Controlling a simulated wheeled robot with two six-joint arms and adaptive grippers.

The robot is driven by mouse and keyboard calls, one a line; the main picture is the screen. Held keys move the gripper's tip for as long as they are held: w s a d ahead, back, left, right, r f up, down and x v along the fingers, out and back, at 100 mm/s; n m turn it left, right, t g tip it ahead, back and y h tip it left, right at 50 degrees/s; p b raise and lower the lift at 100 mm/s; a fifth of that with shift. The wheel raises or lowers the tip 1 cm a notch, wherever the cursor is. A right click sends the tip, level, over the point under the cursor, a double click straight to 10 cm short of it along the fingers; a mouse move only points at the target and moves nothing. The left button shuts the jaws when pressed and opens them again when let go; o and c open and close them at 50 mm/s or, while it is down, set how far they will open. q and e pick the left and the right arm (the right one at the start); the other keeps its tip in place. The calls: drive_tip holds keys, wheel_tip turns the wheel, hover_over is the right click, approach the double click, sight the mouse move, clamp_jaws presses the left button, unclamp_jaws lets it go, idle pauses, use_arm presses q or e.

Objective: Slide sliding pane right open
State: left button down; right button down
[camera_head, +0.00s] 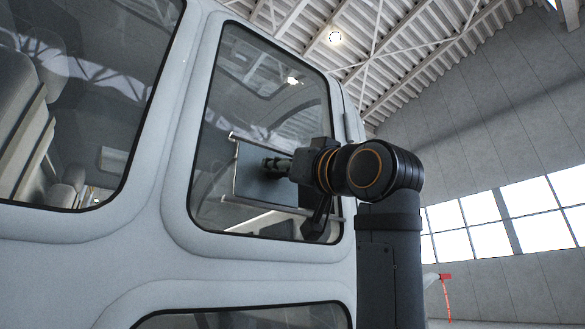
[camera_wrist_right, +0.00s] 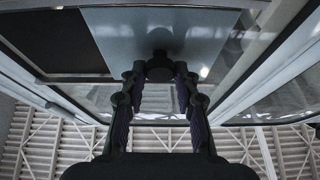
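The sliding pane (camera_head: 252,178) is a pale grey-blue panel between two thin rails in the helicopter's side window. It also fills the upper middle of the right wrist view (camera_wrist_right: 205,35). My right gripper (camera_head: 272,164) reaches the pane from the right. In the right wrist view its two fingers (camera_wrist_right: 160,76) close around a small dark round knob (camera_wrist_right: 160,66) on the pane, with the tips on either side of it. A dark area (camera_wrist_right: 55,42) lies beside the pane there. The right part of the rails is hidden behind my gripper and wrist in the head view. My left gripper is not in view.
The white helicopter body (camera_head: 180,190) surrounds the window. A larger window (camera_head: 90,100) with seats behind it is at the left, and a lower window (camera_head: 250,317) is below. The hangar wall (camera_head: 490,150) is farther away on the right, with open space before it.

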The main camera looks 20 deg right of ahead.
drive_tip(key=c, duration=1.3)
unclamp_jaws()
drive_tip(key=shift+d, duration=0.15)
drive_tip(key=shift+o, duration=1.3)
drive_tip(key=shift+s+d, duration=0.25)
drive_tip(key=shift+o, duration=0.2)
drive_tip(key=shift+s, duration=0.15)
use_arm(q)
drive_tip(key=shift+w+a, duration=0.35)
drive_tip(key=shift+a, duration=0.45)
use_arm(e)
drive_tip(key=a+v, duration=0.1)
drive_tip(key=v, duration=1)
drive_tip(key=shift+s, duration=0.55)
drive_tip(key=shift+w, duration=0.1)
